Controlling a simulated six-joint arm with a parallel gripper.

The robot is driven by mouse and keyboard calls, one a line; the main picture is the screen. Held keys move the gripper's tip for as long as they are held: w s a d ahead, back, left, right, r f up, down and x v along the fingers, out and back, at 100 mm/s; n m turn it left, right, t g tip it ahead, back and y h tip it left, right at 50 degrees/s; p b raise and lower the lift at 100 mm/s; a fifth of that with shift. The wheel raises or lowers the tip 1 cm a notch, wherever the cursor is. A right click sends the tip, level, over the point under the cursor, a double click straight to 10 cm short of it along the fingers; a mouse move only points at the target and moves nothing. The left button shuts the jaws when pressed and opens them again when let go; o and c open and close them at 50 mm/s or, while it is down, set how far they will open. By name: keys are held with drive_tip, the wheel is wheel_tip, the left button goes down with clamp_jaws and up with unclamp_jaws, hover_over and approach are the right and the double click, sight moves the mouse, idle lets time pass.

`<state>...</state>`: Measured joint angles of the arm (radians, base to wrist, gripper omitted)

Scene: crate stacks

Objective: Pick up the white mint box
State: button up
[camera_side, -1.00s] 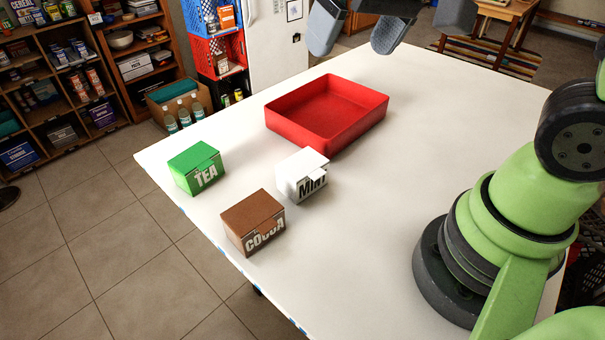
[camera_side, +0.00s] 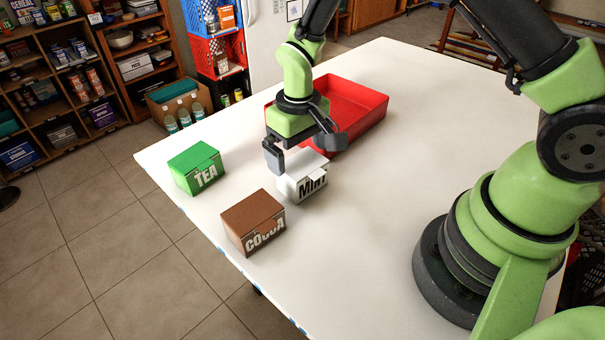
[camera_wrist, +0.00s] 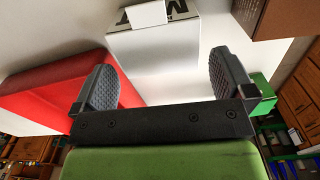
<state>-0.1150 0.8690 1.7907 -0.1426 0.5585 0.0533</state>
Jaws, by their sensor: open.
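The white mint box (camera_side: 303,182), with black MINT lettering, stands on the white table near the red tray. My gripper (camera_side: 304,150) is above it and slightly behind it in the side view, with its fingers spread wide and nothing between them. The gripper hides part of the box's top. In the wrist view the white mint box (camera_wrist: 155,48) shows at the top, beyond and roughly between the open fingers of my gripper (camera_wrist: 165,82). I cannot tell whether a finger touches the box.
A green TEA box (camera_side: 196,168) and a brown COCOA box (camera_side: 252,222) stand left and front-left of the mint box. The red tray (camera_side: 365,117) lies just behind it. The table (camera_side: 400,180) is clear to the right, towards my base.

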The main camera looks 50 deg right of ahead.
sight(300, 161)
wheel_tip(300, 161, down, 6)
drive_tip(key=shift+s+d+r, duration=0.1)
drive_tip(key=shift+r, duration=0.15)
drive_tip(key=c, duration=0.7)
drive_tip(key=shift+r, duration=0.1)
